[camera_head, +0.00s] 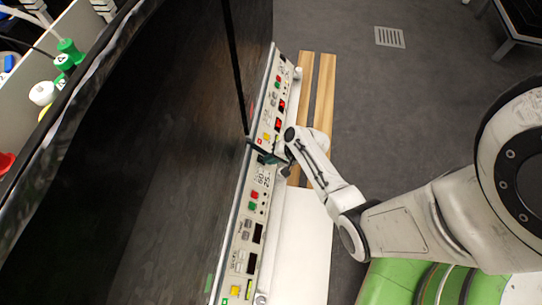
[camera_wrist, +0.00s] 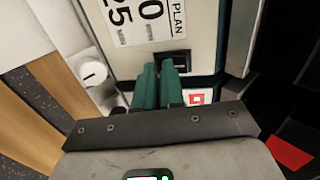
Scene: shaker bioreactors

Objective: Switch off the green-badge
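My gripper (camera_head: 270,158) is at the front control panels in the head view, by the joint between two units. In the wrist view its two green fingers (camera_wrist: 159,68) lie side by side, shut, with nothing seen between them. Their tips are at a black rocker switch (camera_wrist: 172,60) below a printed "PLAN" label (camera_wrist: 150,18); I cannot tell whether they touch it.
A second panel (camera_head: 275,100) continues beyond. A white round knob (camera_wrist: 93,73) is left of the fingers, and a red-and-white square (camera_wrist: 198,97) is right of them. A white ledge (camera_head: 303,245) and wooden strips (camera_head: 322,90) run alongside. Grey floor (camera_head: 400,100) is open at right.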

